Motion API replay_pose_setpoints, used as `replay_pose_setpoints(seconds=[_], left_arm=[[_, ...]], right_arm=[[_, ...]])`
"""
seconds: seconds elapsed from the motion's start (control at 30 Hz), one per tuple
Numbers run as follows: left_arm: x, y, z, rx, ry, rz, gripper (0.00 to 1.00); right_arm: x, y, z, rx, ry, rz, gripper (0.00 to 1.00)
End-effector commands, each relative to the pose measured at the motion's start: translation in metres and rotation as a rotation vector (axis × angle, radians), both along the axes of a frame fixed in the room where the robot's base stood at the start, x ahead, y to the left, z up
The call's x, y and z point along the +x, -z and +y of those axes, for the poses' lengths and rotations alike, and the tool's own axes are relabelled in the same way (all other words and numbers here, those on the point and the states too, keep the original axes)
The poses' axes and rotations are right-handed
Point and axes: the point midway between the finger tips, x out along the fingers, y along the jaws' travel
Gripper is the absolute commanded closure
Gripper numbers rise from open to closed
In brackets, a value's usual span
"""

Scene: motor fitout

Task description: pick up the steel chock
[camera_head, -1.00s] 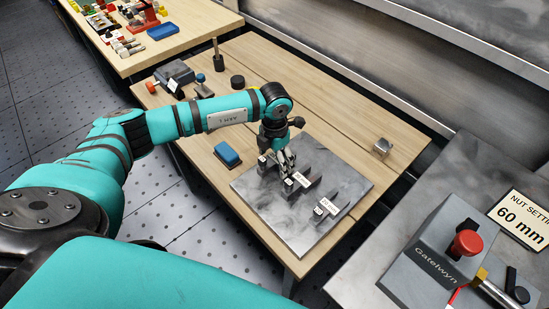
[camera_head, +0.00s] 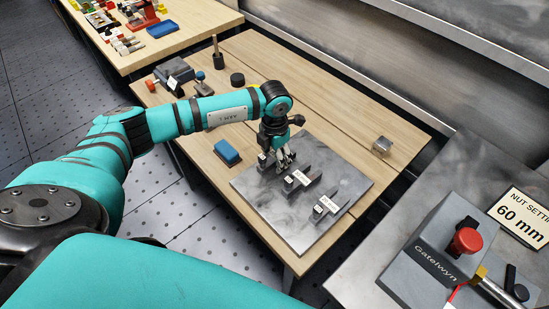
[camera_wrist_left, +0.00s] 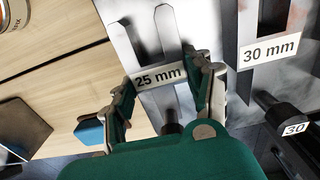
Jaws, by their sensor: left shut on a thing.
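My left gripper (camera_head: 284,164) points down over the grey metal plate (camera_head: 296,231). In the left wrist view its fingers (camera_wrist_left: 168,92) are on both sides of a dark forked piece labelled 25 mm (camera_wrist_left: 158,77), and it is shut on this piece. The piece appears to be at the plate, partly hidden by the gripper in the head view. A small shiny steel block (camera_head: 382,145), perhaps the steel chock, sits apart on the wooden table, right of the plate. My right gripper is out of view.
A piece labelled 30 mm (camera_head: 296,181) and another labelled piece (camera_head: 325,206) stand on the plate. A blue block (camera_head: 227,152) and black cylinder (camera_head: 237,80) are on the table (camera_head: 335,117).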

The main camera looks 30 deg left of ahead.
Motion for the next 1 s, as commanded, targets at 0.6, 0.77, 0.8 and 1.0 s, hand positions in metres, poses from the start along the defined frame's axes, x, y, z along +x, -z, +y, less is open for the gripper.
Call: replay_pose_setpoints(seconds=[0.6,0.77,0.8,1.0], left_arm=[[-0.001,-0.035,0.011,0.003,-0.004,-0.002,1.00],[-0.009,-0.037,0.041,0.003,-0.005,-0.003,1.00],[-0.011,-0.037,0.050,0.002,-0.006,-0.003,1.00],[-0.022,-0.041,0.094,0.003,-0.005,-0.002,1.00]], right_arm=[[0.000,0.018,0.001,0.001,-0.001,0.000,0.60],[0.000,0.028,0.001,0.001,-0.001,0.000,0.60],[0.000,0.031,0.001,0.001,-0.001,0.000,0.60],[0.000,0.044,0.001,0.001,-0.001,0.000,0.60]])
